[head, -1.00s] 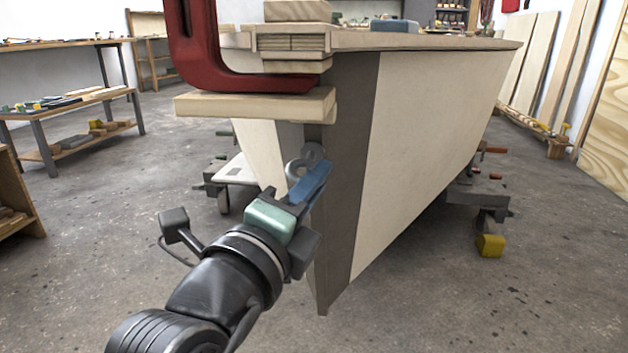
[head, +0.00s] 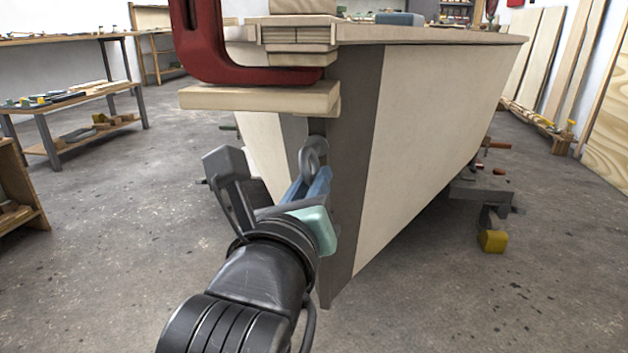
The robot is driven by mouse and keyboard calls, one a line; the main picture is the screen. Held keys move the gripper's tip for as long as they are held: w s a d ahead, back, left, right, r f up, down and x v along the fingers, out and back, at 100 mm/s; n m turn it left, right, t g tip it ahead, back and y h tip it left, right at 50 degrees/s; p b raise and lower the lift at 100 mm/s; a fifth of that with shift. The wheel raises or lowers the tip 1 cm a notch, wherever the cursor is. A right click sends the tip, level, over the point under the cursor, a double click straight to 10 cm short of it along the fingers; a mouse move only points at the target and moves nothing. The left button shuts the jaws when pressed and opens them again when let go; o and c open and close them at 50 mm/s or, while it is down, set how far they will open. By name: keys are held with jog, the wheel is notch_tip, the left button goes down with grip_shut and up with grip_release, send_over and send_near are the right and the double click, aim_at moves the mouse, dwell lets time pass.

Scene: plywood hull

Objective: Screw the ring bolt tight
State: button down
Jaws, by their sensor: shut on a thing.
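The ring bolt (head: 313,150) is a grey metal ring at the dark stem strip (head: 352,170) on the bow of the plywood hull (head: 425,140). My gripper (head: 316,180), with blue fingers and a pale green part behind them, reaches up to it from below. Its fingers are shut on the lower part of the ring. The ring's upper part shows above the fingertips. The bolt's shank and its seat against the stem are hidden, so I cannot tell how deep it sits.
A red clamp (head: 240,72) grips a wooden block (head: 262,97) just above the ring bolt. A stand (head: 485,195) with a yellow foot is under the hull at right. A low bench (head: 75,105) stands at left.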

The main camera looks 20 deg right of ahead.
jog(key=m+y, duration=0.1)
jog(key=m, duration=0.1)
jog(key=m+t, duration=0.1)
jog(key=m, duration=0.1)
jog(key=shift+f+y, duration=0.15)
jog(key=shift+y, duration=0.25)
jog(key=shift+d+m, duration=0.1)
jog(key=shift+m, duration=0.3)
jog(key=c, duration=0.9)
grip_release()
jog(key=shift+a, duration=0.2)
